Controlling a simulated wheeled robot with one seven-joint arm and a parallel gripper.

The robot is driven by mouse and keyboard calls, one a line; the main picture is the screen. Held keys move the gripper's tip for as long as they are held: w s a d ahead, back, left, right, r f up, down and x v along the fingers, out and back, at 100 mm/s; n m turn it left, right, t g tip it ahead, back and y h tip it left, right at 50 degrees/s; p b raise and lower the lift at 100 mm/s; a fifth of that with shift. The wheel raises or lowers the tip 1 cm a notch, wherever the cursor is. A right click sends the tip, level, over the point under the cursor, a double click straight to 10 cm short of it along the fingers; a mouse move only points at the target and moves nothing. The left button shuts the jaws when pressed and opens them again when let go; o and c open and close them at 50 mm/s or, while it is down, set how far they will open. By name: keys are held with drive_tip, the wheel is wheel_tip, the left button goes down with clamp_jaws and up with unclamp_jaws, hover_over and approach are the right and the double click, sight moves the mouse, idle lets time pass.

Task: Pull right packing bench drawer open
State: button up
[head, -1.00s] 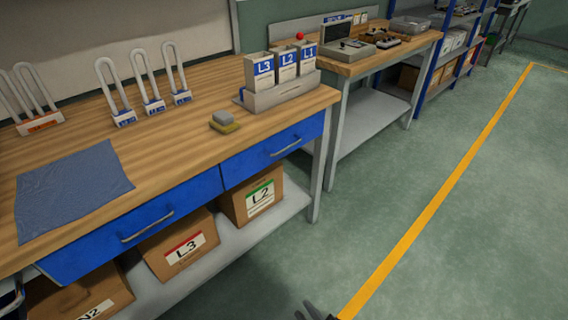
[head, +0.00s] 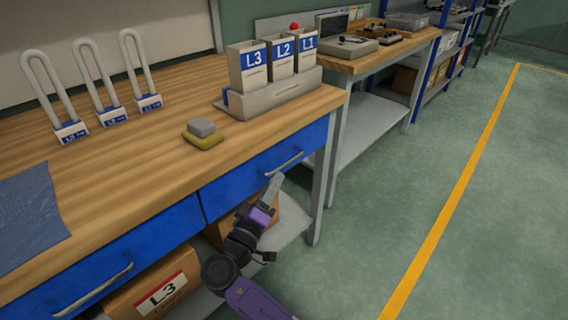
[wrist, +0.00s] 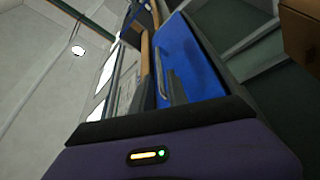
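The right packing bench drawer (head: 235,187) has a blue front, flush under the wooden benchtop, so it looks shut. Its silver bar handle (head: 284,164) is on the right half of the front. My gripper (head: 272,188) is in front of this drawer, with its grey tip pointing up just below the handle. Whether it touches the handle is unclear. In the wrist view the blue drawer front (wrist: 195,70) appears turned on its side, with its handle (wrist: 161,75) along its left part. A grey finger stands before it; the finger gap cannot be made out.
The left drawer (head: 120,260) is also blue and looks shut. Cardboard boxes, one marked L3 (head: 160,290), stand on the shelf below. A bench leg (head: 324,190) is right of the drawer. The floor (head: 375,235) to the right is clear.

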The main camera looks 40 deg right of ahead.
sight(285, 164)
drive_tip(key=x, duration=0.7)
drive_tip(key=shift+d, duration=0.15)
clamp_jaws()
idle(1.2)
